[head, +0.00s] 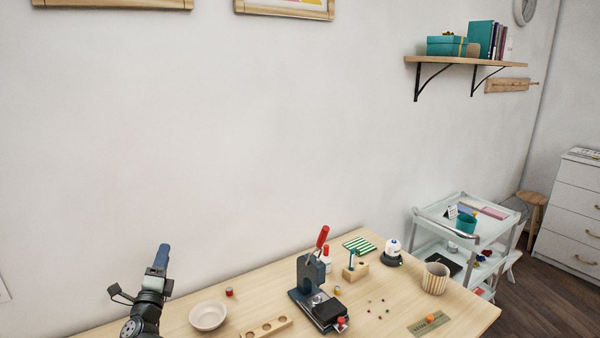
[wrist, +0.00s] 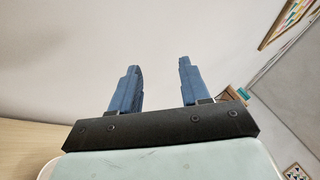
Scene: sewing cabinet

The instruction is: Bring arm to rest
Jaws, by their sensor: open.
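My gripper (head: 164,254) stands raised at the left end of the wooden table (head: 260,288) in the head view, with its blue fingers pointing up. In the wrist view my gripper (wrist: 158,80) shows two blue fingers set well apart with nothing between them. It is open and empty, and touches no object.
A white bowl (head: 208,315) sits nearest my arm. A dark press with a red handle (head: 322,237), a wooden block with holes (head: 266,328), a ribbed cup (head: 436,278) and small beads stand farther right. A white cart (head: 470,222) is beyond the table.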

